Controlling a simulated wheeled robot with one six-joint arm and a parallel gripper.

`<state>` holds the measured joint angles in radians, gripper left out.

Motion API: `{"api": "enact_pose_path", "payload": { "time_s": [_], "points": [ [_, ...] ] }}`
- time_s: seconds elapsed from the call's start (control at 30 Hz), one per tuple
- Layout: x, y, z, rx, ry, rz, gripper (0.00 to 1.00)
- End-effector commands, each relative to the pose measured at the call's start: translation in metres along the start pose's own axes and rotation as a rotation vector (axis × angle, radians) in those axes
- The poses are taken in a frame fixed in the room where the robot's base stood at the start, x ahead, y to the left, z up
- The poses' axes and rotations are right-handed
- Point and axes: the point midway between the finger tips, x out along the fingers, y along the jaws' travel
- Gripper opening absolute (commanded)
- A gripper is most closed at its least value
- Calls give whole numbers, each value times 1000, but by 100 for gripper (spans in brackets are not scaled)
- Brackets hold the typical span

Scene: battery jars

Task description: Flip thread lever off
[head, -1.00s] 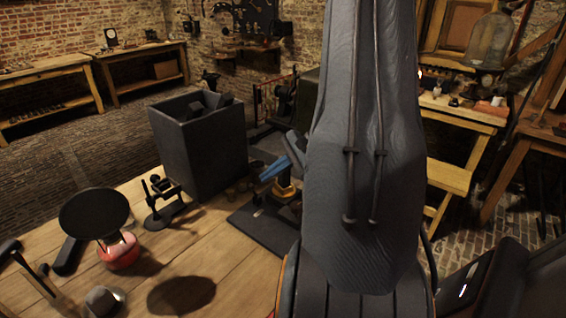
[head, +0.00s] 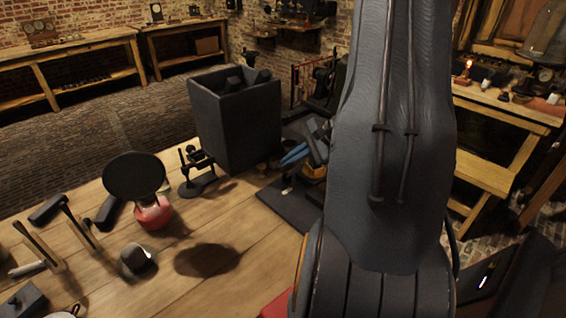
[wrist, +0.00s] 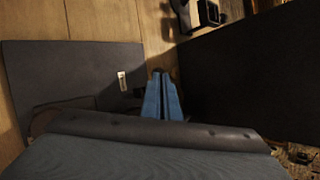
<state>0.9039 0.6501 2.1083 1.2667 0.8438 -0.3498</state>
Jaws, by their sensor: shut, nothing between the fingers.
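My gripper (head: 292,155) has blue fingers and is low over the dark mat (head: 285,205), right of the tall dark bin. In the wrist view its fingers (wrist: 162,97) lie together with nothing between them. A small pale piece (wrist: 122,80) lies on the mat left of the fingertips, apart from them; it shows in the head view (head: 287,190) too. I cannot tell whether it is the thread lever. No lever is clearly recognisable. My own arm hides much of the mat's right side in the head view.
The tall dark bin (head: 237,125) stands close beside my gripper. A small black stand (head: 196,171) is left of it. A black disc (head: 134,177) over a red base (head: 153,212) and several tools crowd the table's left.

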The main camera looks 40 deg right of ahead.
Motion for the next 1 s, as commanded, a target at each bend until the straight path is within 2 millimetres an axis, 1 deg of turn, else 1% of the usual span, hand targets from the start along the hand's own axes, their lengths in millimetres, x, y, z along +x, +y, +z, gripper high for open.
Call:
{"api": "enact_pose_path", "payload": {
  "time_s": [0.03,0.1,0.4,0.67,0.83,1.0],
  "points": [
    [2,4,-5,1,16,-5,0],
    [1,6,-5,3,24,-7,0],
    [6,10,3,3,16,0,0],
    [7,11,5,4,10,3,0],
    [6,10,2,4,9,3,0],
    [3,9,-5,4,12,4,0]
  ]
}}
